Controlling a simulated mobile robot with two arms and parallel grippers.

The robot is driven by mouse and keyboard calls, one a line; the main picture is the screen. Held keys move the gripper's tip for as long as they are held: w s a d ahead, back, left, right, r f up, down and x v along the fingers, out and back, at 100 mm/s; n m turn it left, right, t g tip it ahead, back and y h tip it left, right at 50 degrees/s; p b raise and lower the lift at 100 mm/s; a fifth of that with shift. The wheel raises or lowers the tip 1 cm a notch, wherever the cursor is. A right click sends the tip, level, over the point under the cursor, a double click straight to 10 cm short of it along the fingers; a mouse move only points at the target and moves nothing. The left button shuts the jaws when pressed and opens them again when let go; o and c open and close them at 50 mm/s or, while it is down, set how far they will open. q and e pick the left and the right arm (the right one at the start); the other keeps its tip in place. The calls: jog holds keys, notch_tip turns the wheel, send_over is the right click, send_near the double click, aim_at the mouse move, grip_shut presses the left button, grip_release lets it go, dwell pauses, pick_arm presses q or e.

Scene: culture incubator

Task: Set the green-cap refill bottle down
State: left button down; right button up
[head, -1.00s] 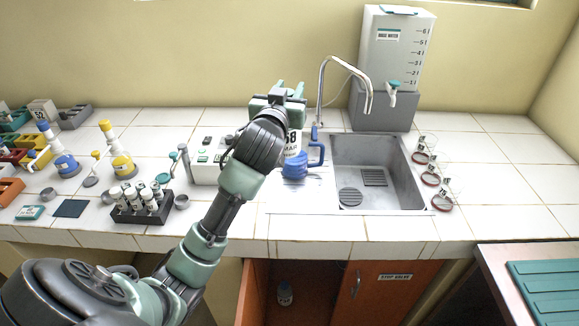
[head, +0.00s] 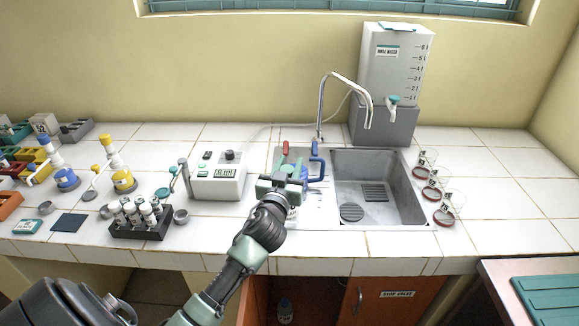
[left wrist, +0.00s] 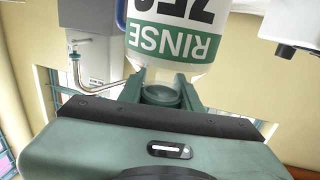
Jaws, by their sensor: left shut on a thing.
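My left gripper (head: 284,174) is over the counter just left of the sink. In the left wrist view its fingers (left wrist: 163,84) are shut around the green cap (left wrist: 160,95) of a white bottle (left wrist: 178,12). The bottle has a green band with the word RINSE, upside down in that view. The bottle's far end is outside that view. In the head view my gripper and arm hide most or all of the bottle, so I cannot tell whether its base touches the counter. My right gripper is not in view.
A blue jug handle (head: 317,168) shows close right of my gripper, beside the sink (head: 378,190). The faucet (head: 322,100) and water tank (head: 392,65) stand behind.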

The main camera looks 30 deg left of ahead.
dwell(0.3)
pick_arm(q)
jog(key=c, duration=1)
grip_release()
jog(key=shift+f, duration=0.1)
jog(key=shift+o, duration=0.2)
jog(key=b+v, duration=0.2)
jog(key=v, duration=1)
